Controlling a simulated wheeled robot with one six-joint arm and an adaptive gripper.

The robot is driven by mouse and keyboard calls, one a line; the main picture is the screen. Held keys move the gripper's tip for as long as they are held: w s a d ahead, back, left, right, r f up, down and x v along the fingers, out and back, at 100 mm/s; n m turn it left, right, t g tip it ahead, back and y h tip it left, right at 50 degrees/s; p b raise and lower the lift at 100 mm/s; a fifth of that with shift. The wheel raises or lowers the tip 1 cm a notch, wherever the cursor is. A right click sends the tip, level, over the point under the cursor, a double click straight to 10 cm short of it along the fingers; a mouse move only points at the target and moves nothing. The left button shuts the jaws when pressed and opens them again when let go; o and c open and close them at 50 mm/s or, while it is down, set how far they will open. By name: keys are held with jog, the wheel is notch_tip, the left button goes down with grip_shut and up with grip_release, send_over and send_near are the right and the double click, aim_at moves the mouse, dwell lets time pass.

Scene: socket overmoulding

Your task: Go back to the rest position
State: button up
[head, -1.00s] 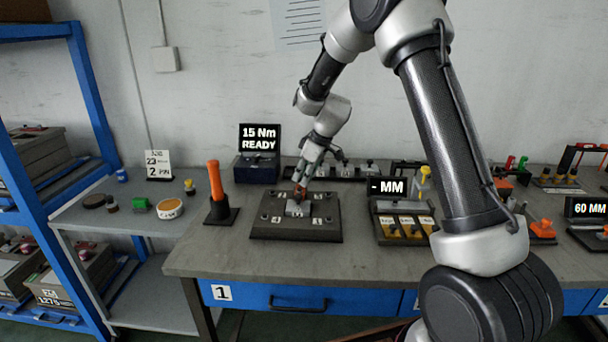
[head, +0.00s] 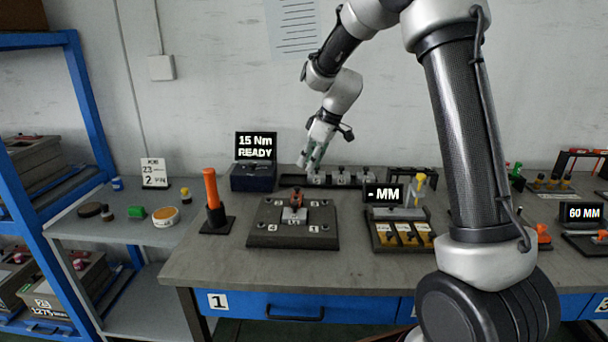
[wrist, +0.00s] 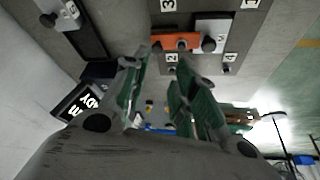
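My gripper (head: 312,158) is raised above the back of the workbench (head: 225,262), behind the dark numbered fixture plate (head: 262,238). In the wrist view its two green fingers (wrist: 160,100) stand apart with nothing between them. In the wrist view the orange part (wrist: 175,41) lies beside a light block, apart from the fingers.
A torque display box (head: 255,175) reads "15 Nm READY". An orange-handled tool (head: 212,190) stands upright left of the plate. A gauge display (head: 383,194) is to the right. A row of grey blocks (head: 343,177) stands at the back, close to my gripper.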

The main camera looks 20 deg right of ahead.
jog(key=shift+v, duration=1.1)
jog(key=s+d+r+m+h, duration=0.1)
jog(key=s+d+r+m, duration=0.1)
jog(key=s, duration=1)
jog(key=s+d+r+m+t+h, duration=0.1)
jog(key=s+d+r+m, duration=0.2)
jog(key=s, duration=0.9)
jog(key=s+d+r+m+h, duration=0.1)
jog(key=s+d+r+m, duration=0.2)
jog(key=s, duration=1)
jog(key=d+m, duration=0.2)
jog(key=d, duration=0.2)
jog(key=shift+t, duration=0.3)
